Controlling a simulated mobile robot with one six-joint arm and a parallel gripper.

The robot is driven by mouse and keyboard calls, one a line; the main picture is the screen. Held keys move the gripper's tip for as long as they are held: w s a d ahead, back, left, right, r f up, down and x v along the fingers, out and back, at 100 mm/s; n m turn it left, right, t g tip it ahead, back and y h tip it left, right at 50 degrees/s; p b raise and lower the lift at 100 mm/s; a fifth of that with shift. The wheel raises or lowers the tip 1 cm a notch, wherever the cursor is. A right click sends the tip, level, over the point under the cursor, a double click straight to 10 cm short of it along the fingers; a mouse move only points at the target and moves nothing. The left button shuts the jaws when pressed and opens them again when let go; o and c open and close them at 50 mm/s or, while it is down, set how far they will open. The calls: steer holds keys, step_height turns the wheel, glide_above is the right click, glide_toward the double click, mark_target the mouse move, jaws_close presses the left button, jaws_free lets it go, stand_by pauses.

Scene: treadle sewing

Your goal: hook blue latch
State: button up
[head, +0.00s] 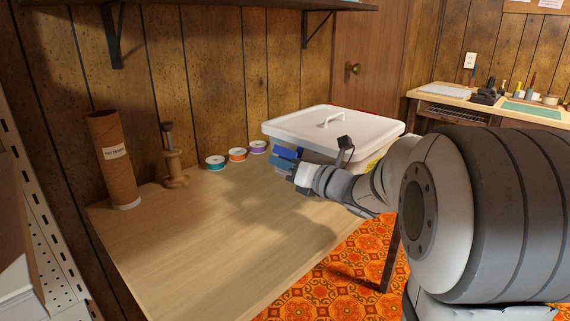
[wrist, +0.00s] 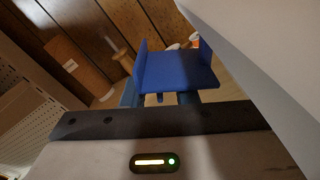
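A storage box with a white lid (head: 335,125) and a handle on top stands at the far right end of the wooden table. The blue latch (head: 287,152) is on the box's left side, under the lid rim. It also shows large in the wrist view (wrist: 176,70), as a flat blue plate with a raised edge. My gripper (head: 296,174) is right at the latch, just below the lid rim.
A cardboard tube (head: 114,160), a wooden spool stand (head: 174,170) and teal (head: 215,163), orange (head: 237,155) and purple (head: 258,147) spools stand along the wall. The table (head: 210,240) is clear in front. A shelf (head: 200,3) hangs above.

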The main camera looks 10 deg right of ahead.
steer(key=p+v, duration=0.1)
steer(key=v, duration=0.6)
steer(key=shift+s+d, duration=0.25)
steer(key=shift+s, duration=0.1)
